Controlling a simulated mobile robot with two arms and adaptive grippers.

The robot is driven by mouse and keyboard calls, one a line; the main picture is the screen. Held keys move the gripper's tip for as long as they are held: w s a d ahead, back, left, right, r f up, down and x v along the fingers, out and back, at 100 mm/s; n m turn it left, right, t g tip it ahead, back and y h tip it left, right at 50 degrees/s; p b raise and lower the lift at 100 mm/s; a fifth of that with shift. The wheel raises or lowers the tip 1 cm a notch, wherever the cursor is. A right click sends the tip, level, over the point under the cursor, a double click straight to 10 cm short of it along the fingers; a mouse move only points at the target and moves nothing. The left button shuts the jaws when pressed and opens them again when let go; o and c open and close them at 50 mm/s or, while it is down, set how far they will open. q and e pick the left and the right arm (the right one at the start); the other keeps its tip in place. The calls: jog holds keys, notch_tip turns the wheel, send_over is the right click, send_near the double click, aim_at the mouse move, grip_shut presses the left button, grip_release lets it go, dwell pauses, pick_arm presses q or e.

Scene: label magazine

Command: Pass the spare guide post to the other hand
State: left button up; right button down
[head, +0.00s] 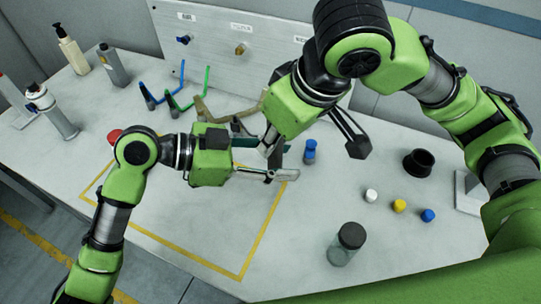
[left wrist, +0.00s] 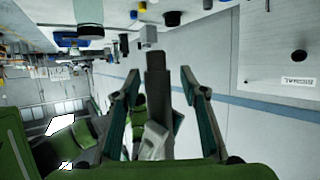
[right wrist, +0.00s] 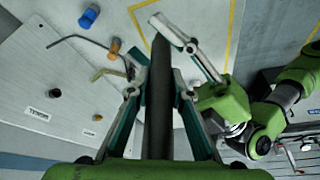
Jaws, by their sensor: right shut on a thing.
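The spare guide post, a long dark grey bar, is held in my right gripper (right wrist: 158,90) and runs lengthwise between its two fingers. The post (right wrist: 159,125) reaches past the fingertips in the right wrist view. My left gripper (head: 284,160) is open, with its fingers spread on either side of the post. In the left wrist view the post (left wrist: 155,85) stands between the parted fingers, with visible gaps. In the head view the grippers meet above the table and partly hide the post. I cannot tell whether a left finger touches it.
Blue (head: 147,95) and green (head: 172,104) bent guides lie behind my left gripper. A blue-capped bottle (head: 310,151), small caps (head: 399,206), a black cup (head: 418,162) and a jar (head: 346,244) stand right. The yellow-outlined area (head: 205,225) in front is mostly clear.

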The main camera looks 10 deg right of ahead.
pick_arm(q)
grip_shut()
pick_arm(e)
jog(key=c, duration=1.8)
grip_release()
jog(key=shift+o, duration=0.2)
